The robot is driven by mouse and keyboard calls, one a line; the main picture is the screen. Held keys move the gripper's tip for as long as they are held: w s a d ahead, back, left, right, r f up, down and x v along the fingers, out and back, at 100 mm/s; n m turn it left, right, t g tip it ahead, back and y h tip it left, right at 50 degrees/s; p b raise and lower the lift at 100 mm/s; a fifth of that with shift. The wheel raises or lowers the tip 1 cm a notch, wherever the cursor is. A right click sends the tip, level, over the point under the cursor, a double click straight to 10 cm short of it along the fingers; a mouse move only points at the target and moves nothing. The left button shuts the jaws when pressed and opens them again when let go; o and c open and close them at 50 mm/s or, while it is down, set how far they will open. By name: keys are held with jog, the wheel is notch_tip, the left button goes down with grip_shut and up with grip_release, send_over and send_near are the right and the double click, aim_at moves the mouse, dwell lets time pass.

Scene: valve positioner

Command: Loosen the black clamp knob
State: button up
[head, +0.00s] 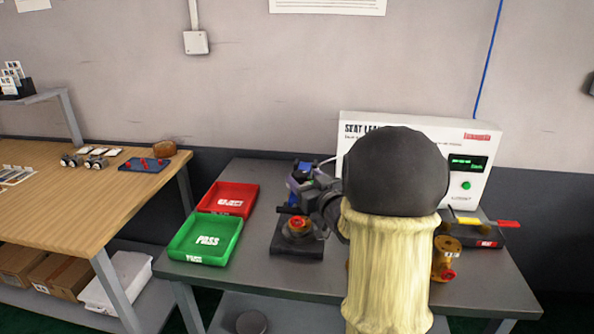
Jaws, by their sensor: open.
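A dark test fixture (297,246) stands on the grey bench, with a valve with a red handwheel (298,224) on it. A small black bar-like part (291,210) shows just above the handwheel; I cannot tell for sure whether it is the black clamp knob. My gripper (303,186) is open, above and behind the fixture at the end of my arm. Its fingertips are small and partly hidden, and I cannot tell whether they touch anything. My cream-sleeved arm with its black rounded joint covers the middle of the bench.
A red REJECT tray (228,198) and a green PASS tray (205,239) lie left of the fixture. A white seat leak tester (468,150) stands at the back right. A brass valve (446,259) stands right of my arm. A wooden table (60,215) is at left.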

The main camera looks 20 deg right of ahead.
aim_at(297, 171)
jog(key=w, duration=0.5)
jog(key=shift+w+a, duration=0.1)
jog(key=shift+w, duration=0.05)
jog(key=c, duration=1)
